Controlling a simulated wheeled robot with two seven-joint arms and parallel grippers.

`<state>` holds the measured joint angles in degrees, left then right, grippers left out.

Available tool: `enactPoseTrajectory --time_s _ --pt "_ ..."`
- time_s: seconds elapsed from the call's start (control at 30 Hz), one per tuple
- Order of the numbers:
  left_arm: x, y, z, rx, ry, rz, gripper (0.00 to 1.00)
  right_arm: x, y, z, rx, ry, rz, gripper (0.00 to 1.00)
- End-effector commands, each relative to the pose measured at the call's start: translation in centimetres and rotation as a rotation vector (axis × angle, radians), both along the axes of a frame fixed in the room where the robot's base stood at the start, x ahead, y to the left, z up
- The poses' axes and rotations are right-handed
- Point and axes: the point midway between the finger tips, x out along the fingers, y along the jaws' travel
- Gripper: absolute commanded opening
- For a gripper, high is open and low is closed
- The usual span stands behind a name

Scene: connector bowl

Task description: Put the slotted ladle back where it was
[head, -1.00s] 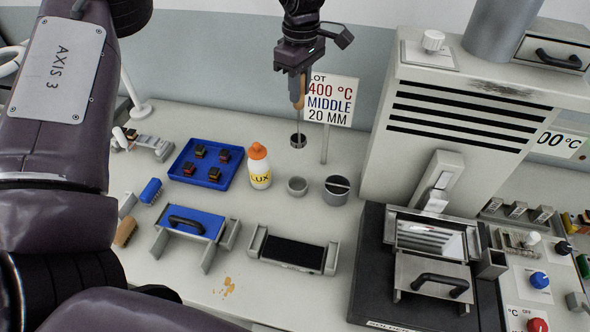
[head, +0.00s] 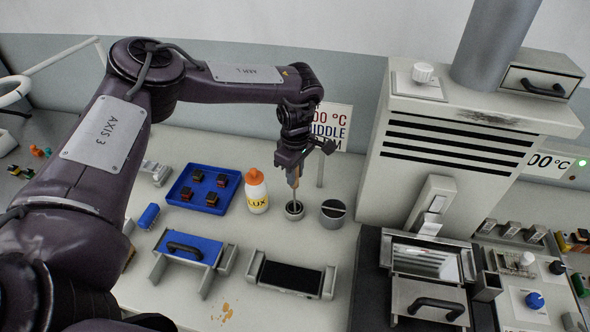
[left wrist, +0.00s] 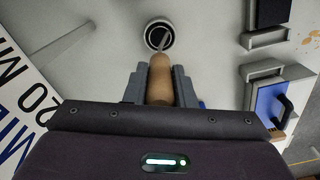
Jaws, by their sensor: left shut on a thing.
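My left gripper (head: 292,172) is shut on the wooden handle of the slotted ladle (head: 294,180), which hangs upright with its shaft pointing down. The handle also shows between the fingers in the left wrist view (left wrist: 160,82). In the left wrist view the shaft runs to a round dark opening (left wrist: 159,36). My right gripper is not in view.
A grey slotted cylinder (head: 333,214) stands close right of the cup, and a white LUX bottle (head: 257,194) with an orange cap close left. A sign (head: 330,126) stands behind. A blue tray (head: 203,189) lies left; the furnace (head: 455,150) stands right.

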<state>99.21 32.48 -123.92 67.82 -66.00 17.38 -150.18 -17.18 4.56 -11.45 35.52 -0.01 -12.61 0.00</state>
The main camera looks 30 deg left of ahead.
Motion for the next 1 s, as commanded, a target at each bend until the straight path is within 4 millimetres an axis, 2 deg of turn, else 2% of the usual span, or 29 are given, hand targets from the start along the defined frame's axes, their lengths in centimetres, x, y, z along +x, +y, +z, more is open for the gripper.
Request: enactPoseTrajectory --time_s 0.37,0.4,0.53,0.83,1.0 --pt "0.0 0.0 -0.5 0.000 -0.001 0.000 0.00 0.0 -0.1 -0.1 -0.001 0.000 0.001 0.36" --pt "0.0 0.0 -0.4 0.000 -0.001 0.000 0.27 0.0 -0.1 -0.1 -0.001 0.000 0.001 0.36" --pt "0.0 0.0 -0.4 0.000 -0.001 0.000 0.44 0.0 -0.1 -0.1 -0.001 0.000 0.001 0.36" --pt "0.1 0.0 -0.2 0.000 -0.002 0.000 0.45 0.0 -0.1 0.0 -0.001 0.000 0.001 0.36" --pt "0.2 0.0 1.2 -0.001 -0.006 0.000 0.45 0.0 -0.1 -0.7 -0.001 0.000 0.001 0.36"
